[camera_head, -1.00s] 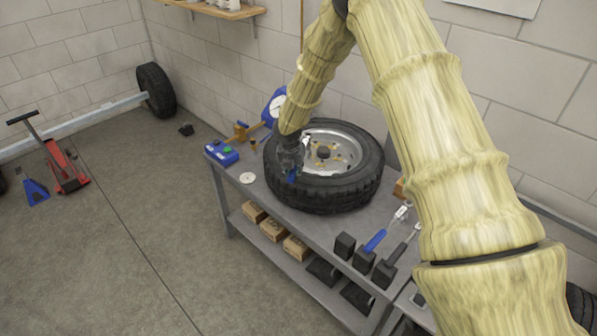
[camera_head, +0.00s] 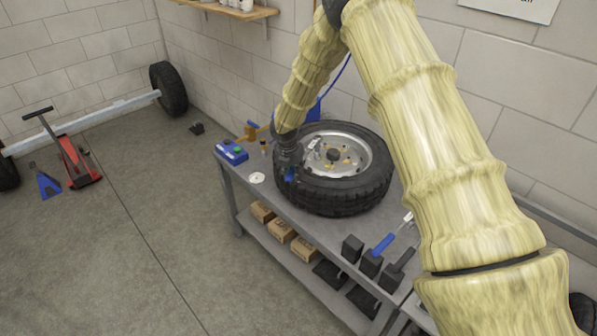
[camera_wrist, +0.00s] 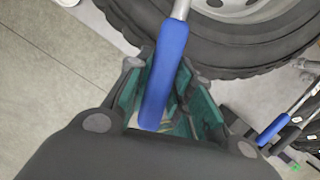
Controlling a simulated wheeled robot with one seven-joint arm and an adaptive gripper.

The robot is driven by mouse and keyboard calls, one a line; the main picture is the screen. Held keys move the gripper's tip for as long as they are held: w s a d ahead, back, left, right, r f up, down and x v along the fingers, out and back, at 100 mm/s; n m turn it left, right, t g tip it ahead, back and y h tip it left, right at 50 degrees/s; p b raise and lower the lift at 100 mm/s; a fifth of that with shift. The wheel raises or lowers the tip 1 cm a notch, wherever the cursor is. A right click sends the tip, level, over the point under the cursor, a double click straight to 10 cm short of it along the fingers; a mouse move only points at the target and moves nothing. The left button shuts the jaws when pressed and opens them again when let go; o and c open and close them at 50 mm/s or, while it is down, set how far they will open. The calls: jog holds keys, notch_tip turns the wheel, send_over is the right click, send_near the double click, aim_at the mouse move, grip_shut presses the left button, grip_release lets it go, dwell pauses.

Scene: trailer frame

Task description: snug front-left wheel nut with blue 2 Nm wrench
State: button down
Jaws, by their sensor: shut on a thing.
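My gripper (camera_head: 288,164) is at the left side of the wheel, above the bench's left part. In the wrist view my gripper (camera_wrist: 163,95) is shut on the blue handle of a wrench (camera_wrist: 167,62). Its metal shaft runs up the picture towards the wheel; its far end is out of that view. In the head view a bit of the blue handle (camera_head: 290,174) shows below the jaws. The wheel (camera_head: 345,196) lies flat, its silver rim and brassy nuts (camera_head: 345,161) facing up. I cannot tell whether the wrench touches a nut.
A blue box with a green button (camera_head: 232,151) and a white disc (camera_head: 257,178) are on the bench's left end.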

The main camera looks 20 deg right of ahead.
jog(key=shift+w+a+m, duration=0.3)
jog(key=shift+w+a, duration=0.15)
jog(key=shift+a, duration=0.05)
jog(key=shift+d+r+p, duration=0.1)
jog(key=shift+r+p, duration=0.05)
jog(key=shift+p, duration=0.15)
jog(key=shift+s+d+n+p, duration=0.4)
jog(key=shift+s+d+p, duration=0.05)
jog(key=shift+s+d, duration=0.4)
